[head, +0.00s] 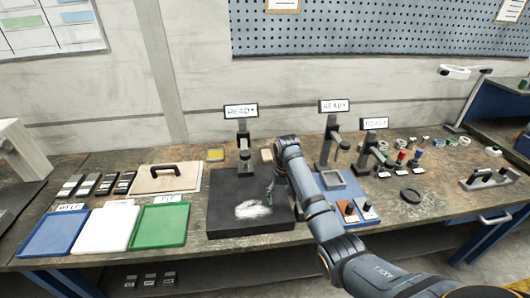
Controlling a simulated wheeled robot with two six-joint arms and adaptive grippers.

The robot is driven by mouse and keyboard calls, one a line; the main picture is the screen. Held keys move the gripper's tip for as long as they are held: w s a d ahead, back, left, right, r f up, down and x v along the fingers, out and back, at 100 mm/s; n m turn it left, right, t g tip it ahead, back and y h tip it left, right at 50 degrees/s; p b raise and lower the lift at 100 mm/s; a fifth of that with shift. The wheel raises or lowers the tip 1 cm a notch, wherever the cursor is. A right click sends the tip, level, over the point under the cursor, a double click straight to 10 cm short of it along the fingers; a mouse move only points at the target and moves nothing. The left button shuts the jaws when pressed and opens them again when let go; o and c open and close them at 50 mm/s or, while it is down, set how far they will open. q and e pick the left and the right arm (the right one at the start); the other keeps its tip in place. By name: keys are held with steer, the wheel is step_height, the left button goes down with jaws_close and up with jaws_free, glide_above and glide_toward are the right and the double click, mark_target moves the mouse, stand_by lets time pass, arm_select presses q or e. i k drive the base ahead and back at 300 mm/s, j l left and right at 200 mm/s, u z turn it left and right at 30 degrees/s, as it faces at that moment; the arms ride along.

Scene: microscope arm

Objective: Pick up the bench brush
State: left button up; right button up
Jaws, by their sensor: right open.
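My right gripper (271,196) hangs small and dark over the right part of a black slab (225,221); it is open, and I see nothing held in it. My right arm comes in from the lower right and bends down at its far end. I cannot clearly make out the bench brush. A small tan block (266,155) lies behind the slab, just left of my arm's bend; I cannot tell whether it is part of the brush. My arm hides the bench right behind it. My left gripper is not in view.
White powder (253,210) lies on the slab, with a dark stand (245,160) at its back. Blue (52,250), white (104,246) and green (160,240) trays stand left. A handled board (140,181) lies behind them. A blue panel (365,219) with knobs is right of my arm.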

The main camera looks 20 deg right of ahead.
mark_target(267, 157)
steer(key=i+l, duration=0.15)
steer(key=i, duration=0.25)
steer(key=i+l, duration=0.15)
steer(key=i, duration=0.25)
steer(key=i+l, duration=0.15)
steer(key=i, duration=0.2)
